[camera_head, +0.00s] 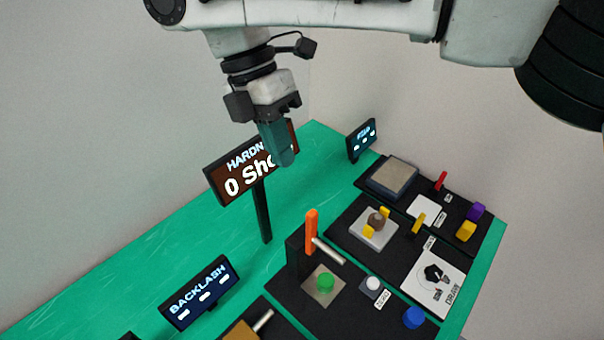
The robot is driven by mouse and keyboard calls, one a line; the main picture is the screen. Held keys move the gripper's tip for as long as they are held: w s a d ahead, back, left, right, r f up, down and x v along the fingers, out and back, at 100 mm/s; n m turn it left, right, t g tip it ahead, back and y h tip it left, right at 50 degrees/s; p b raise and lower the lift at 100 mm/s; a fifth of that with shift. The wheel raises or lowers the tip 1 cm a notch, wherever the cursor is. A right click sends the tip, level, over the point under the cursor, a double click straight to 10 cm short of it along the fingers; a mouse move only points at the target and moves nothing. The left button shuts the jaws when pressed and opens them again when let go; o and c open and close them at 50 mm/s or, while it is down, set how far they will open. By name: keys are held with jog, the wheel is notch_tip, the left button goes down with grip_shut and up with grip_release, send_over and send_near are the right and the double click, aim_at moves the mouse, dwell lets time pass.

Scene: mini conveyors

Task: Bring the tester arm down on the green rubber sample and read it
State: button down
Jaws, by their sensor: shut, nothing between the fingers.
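The green rubber sample (326,282) sits on a small pale plate (322,295) on a black base. The tester arm has an upright orange handle (311,232) and a grey metal bar (329,251) that reaches out to the right above the sample. A dark post (295,258) stands behind it. The hardness display (233,186) reads "0 Sho…", with its right part hidden behind my gripper. My gripper (286,163) is shut and empty, pointing down, in the air above and left of the tester in the picture.
A white button (373,284) and a blue knob (414,317) are right of the sample. A backlash display (199,292) stands at lower left. The green table (180,245) is clear at left.

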jog(key=shift+w+d+r, duration=0.1)
jog(key=shift+w+r, duration=0.05)
jog(key=shift+w, duration=0.1)
jog(key=p+x, duration=0.1)
jog(key=x, duration=0.9)
jog(key=shift+d, duration=0.1)
dwell(0.4)
